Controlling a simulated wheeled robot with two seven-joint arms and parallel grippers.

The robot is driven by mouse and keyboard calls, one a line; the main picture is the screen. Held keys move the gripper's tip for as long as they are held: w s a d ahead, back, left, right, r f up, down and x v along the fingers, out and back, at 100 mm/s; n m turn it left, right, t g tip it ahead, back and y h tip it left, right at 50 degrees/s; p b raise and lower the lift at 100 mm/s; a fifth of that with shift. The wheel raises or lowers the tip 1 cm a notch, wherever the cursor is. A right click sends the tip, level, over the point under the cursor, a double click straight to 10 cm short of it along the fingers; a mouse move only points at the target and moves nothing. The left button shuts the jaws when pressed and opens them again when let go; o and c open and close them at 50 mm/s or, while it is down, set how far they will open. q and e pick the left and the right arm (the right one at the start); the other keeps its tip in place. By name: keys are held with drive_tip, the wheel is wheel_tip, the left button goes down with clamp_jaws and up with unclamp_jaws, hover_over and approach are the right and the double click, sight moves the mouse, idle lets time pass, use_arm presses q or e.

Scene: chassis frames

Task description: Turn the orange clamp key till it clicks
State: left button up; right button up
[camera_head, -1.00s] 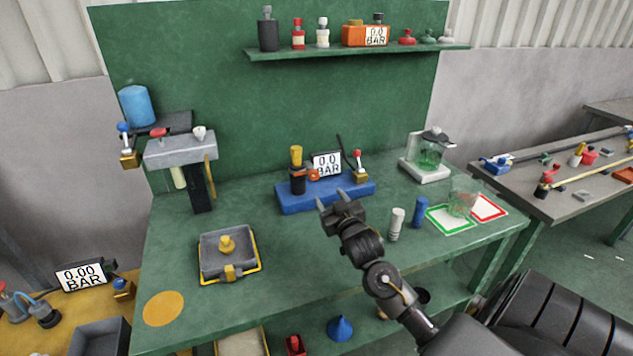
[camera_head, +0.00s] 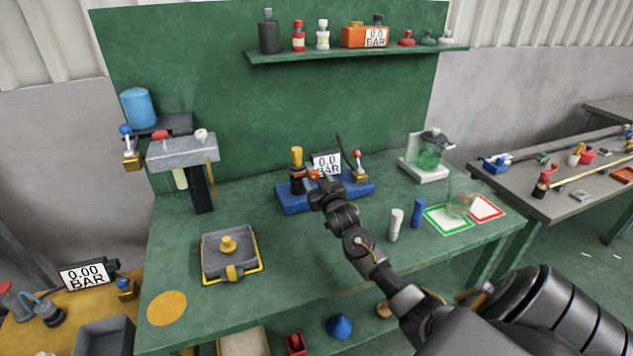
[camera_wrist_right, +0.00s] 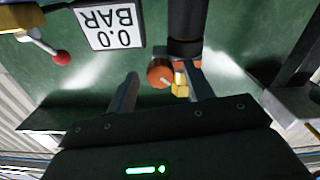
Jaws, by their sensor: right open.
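The orange clamp key (camera_head: 313,174) sits on the side of a black cylinder (camera_head: 297,183) with a yellow top, on a blue base (camera_head: 293,206). In the right wrist view the orange key (camera_wrist_right: 159,72) shows as a round knob beside the dark cylinder (camera_wrist_right: 187,25), with a small yellow piece (camera_wrist_right: 181,86) near it. My right gripper (camera_head: 318,184) is at the front of the blue base, close to the key. Its fingers (camera_wrist_right: 160,88) are apart, one on each side of the key, with nothing visibly clamped. My left gripper is not in view.
A display reading 0.0 BAR (camera_head: 327,164) and a red-knobbed valve (camera_head: 359,168) stand on the blue base. White (camera_head: 396,225) and blue (camera_head: 418,213) cylinders stand to the right of my forearm. A grey tray (camera_head: 230,254) lies at left. The bench between is clear.

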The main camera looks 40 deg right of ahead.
drive_tip(key=c, duration=0.8)
drive_tip(key=shift+a, duration=0.2)
drive_tip(key=shift+c, duration=0.9)
drive_tip(key=shift+d, duration=0.15)
drive_tip(key=shift+m+p, duration=0.5)
drive_tip(key=shift+m, duration=0.5)
drive_tip(key=m+p, duration=0.1)
drive_tip(key=m, duration=0.2)
drive_tip(key=shift+r+m, duration=0.1)
drive_tip(key=shift+m, duration=0.2)
drive_tip(key=m+p, duration=0.2)
drive_tip(key=m, duration=0.4)
drive_tip(key=shift+m, duration=0.3)
